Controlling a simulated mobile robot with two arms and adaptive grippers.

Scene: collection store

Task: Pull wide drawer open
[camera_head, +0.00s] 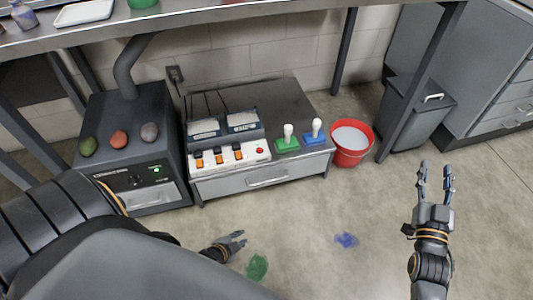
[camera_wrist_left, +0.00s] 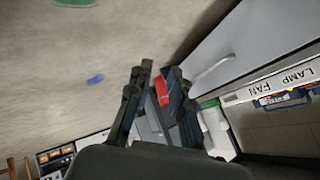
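The wide drawer (camera_head: 240,186) is the grey front of the low cabinet, with a pale bar handle (camera_head: 268,181) in its middle. The drawer looks closed. In the left wrist view the drawer front (camera_wrist_left: 245,45) is at upper right, and its handle (camera_wrist_left: 211,72) lies to the right of my fingers. My left gripper (camera_head: 241,239) is low in front of the cabinet, apart from the handle. In the left wrist view its fingers (camera_wrist_left: 159,72) stand apart with nothing held between them. My right gripper (camera_head: 436,168) is open and empty at the right, away from the drawer.
A switch panel (camera_head: 230,155) and green and blue joysticks (camera_head: 288,143) sit on the cabinet. A dark oven-like unit (camera_head: 140,150) stands to its left. A red bucket (camera_head: 350,157) and a grey bin (camera_head: 415,118) stand to the right. Floor (camera_head: 320,215) before the drawer is clear except for flat stains.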

